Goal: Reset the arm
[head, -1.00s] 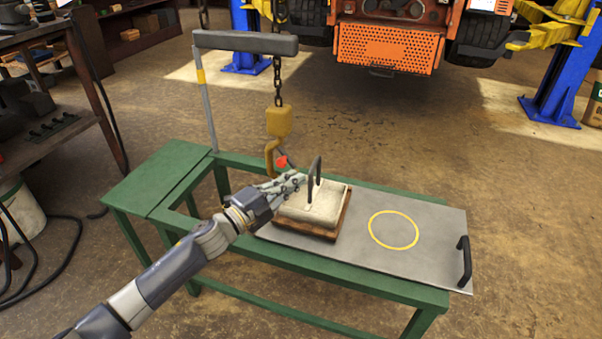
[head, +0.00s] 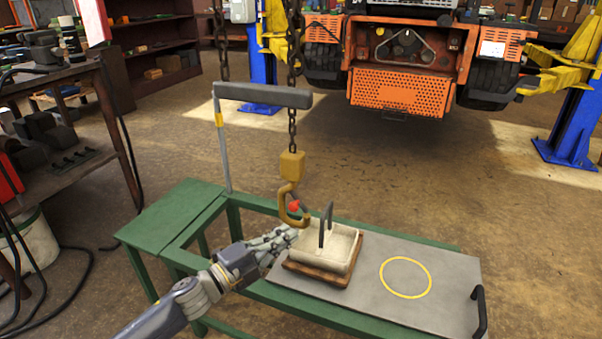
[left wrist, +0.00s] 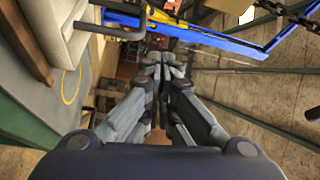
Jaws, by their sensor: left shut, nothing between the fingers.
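My left gripper (head: 288,236) is in the head view, just left of a pale block with a dark upright handle (head: 327,247). It is shut and empty; its fingers meet in the left wrist view (left wrist: 160,68). The block sits on a brown wooden base on the grey plate (head: 448,285) of the green bench. A yellow hook with a red latch (head: 290,200) hangs on a chain above and beside the gripper, apart from the block's handle. My right gripper is not in view.
The green bench (head: 160,220) has an open frame at its left part. A grey padded bar (head: 262,95) stands on a post behind it. The plate has a yellow ring (head: 405,277) and a black handle (head: 480,312).

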